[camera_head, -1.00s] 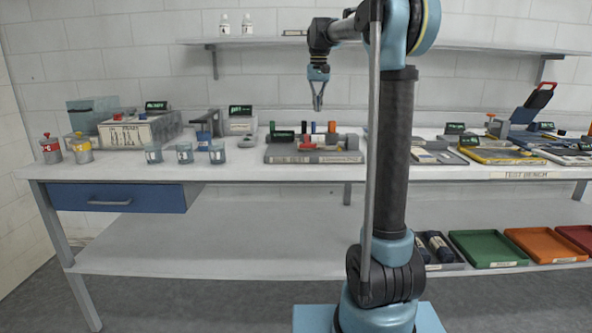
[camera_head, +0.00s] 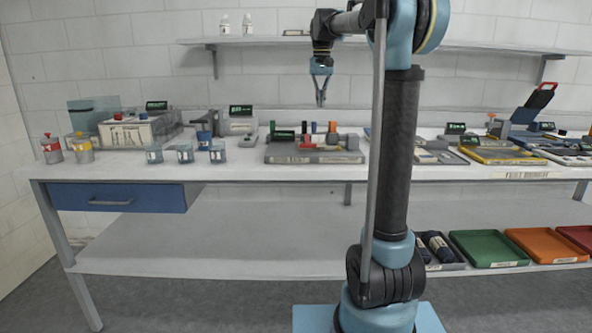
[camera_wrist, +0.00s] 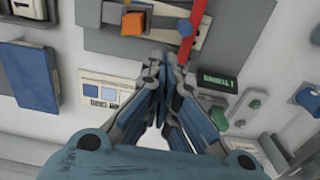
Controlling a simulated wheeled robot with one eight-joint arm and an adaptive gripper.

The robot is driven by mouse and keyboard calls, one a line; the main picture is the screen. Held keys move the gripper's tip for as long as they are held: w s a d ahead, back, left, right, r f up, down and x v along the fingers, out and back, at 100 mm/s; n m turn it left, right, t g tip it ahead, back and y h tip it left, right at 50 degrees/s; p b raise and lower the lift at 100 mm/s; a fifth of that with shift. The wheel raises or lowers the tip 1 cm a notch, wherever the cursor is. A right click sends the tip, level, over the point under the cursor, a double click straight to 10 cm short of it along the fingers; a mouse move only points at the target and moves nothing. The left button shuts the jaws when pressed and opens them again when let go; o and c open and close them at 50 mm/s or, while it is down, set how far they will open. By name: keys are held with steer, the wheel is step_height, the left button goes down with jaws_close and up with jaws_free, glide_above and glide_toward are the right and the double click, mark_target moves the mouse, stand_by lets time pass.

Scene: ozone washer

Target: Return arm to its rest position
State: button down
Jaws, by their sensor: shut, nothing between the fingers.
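My gripper (camera_head: 321,104) hangs in the air above the workbench (camera_head: 290,171), fingers pointing down, in the head view. It is shut and empty, well clear of the things below. In the wrist view the fingertips of my gripper (camera_wrist: 170,60) meet over the grey tray of parts (camera_wrist: 110,35). That tray also stands on the bench below my gripper in the head view (camera_head: 315,158), with small coloured pieces on it.
Beakers (camera_head: 185,153) and red and yellow canisters (camera_head: 52,148) stand at the bench's left. A yellow tray (camera_head: 480,156) lies at the right. A wall shelf (camera_head: 480,47) runs behind my arm. Green and orange trays (camera_head: 488,248) sit on the lower shelf.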

steer(key=s+d+f, duration=0.2)
steer(key=s+f, duration=0.1)
steer(key=s, duration=0.3)
steer(key=s+d+f, duration=0.2)
steer(key=s, duration=0.4)
steer(key=s+d+f+t, duration=0.1)
steer(key=s+d+f, duration=0.2)
steer(key=s+f, duration=1.1)
steer(key=s+d+f+t, duration=0.1)
steer(key=s+d+f, duration=0.2)
steer(key=s+f, duration=1.1)
steer(key=shift+f, duration=0.95)
steer(key=shift+a, duration=0.1)
